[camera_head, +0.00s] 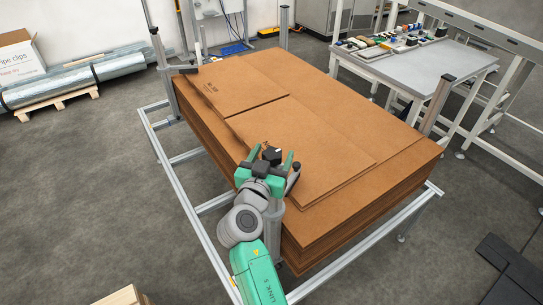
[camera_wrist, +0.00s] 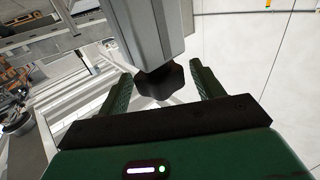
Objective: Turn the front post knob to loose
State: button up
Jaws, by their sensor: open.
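The front post (camera_head: 272,222) is a grey upright at the near edge of a stack of brown cardboard sheets (camera_head: 290,135). A black lobed knob (camera_wrist: 163,80) sits at the end of the grey post (camera_wrist: 150,30) in the wrist view. A dark piece that looks like the knob (camera_head: 272,155) shows between the fingers in the head view. My green-fingered gripper (camera_head: 272,153) is open at the post's top. In the wrist view my gripper (camera_wrist: 161,76) has one finger on each side of the knob, with gaps visible. The knob's marking cannot be read.
A grey metal frame (camera_head: 185,157) surrounds the stack. Other posts stand at its far left (camera_head: 162,62), back (camera_head: 284,25) and right (camera_head: 437,105). A grey workbench (camera_head: 425,72) with small items is at the back right. Open floor (camera_head: 75,185) lies to the left.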

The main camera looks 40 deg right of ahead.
jog(key=c, duration=0.9)
jog(key=shift+c, duration=0.2)
